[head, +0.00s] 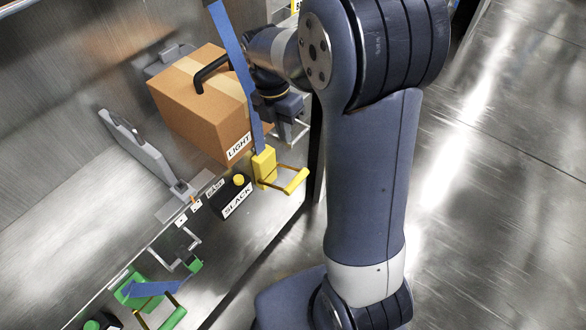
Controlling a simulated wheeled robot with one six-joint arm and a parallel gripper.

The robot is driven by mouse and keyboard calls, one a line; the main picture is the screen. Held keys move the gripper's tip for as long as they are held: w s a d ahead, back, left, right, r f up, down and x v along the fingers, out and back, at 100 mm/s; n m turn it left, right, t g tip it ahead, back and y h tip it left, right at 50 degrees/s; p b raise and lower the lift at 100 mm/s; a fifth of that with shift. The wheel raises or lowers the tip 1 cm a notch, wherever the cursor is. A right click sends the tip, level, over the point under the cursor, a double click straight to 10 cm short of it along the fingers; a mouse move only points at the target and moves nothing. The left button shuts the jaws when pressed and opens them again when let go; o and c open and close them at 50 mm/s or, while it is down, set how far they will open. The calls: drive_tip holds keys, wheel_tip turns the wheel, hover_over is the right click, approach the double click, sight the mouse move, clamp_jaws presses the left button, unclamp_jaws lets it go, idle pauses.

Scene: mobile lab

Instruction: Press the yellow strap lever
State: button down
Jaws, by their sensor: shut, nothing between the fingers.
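The yellow strap lever (291,182) sticks out to the right from a yellow buckle block (264,166) at the lower end of a blue strap (240,70). The strap runs up along the right side of a cardboard box (195,95) labelled LIGHT. My gripper (297,134) is just above the lever, to the right of the strap. It looks apart from the lever, though exact contact is hard to tell. It is shut and empty. The strap and my arm partly hide it.
A black box (228,203) labelled SLACK with a yellow button (239,180) stands left of the buckle. A green buckle (130,290) with a blue strap is at lower left. A grey upright bracket (135,145) stands left of the cardboard box. Open floor lies at right.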

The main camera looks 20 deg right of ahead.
sight(297, 180)
drive_tip(key=f, duration=0.4)
drive_tip(key=s+d+f+b, duration=0.1)
drive_tip(key=f, duration=0.4)
drive_tip(key=s+f, duration=0.1)
drive_tip(key=f, duration=0.3)
drive_tip(key=shift+s+d+f+b, duration=0.1)
drive_tip(key=shift+d+f+b, duration=0.2)
drive_tip(key=shift+f+b, duration=0.05)
drive_tip(key=shift+f, duration=0.1)
drive_tip(key=shift+s+d+f+t+y+b, duration=0.35)
drive_tip(key=shift+s+f+t+b, duration=0.25)
drive_tip(key=shift+b, duration=0.45)
wheel_tip(297, 180, down, 8)
drive_tip(key=s+d+t+y+b, duration=0.1)
drive_tip(key=s+b, duration=0.1)
drive_tip(key=b, duration=0.6)
drive_tip(key=shift+d+f+b, duration=0.25)
drive_tip(key=shift+b, duration=0.15)
drive_tip(key=shift+w, duration=0.1)
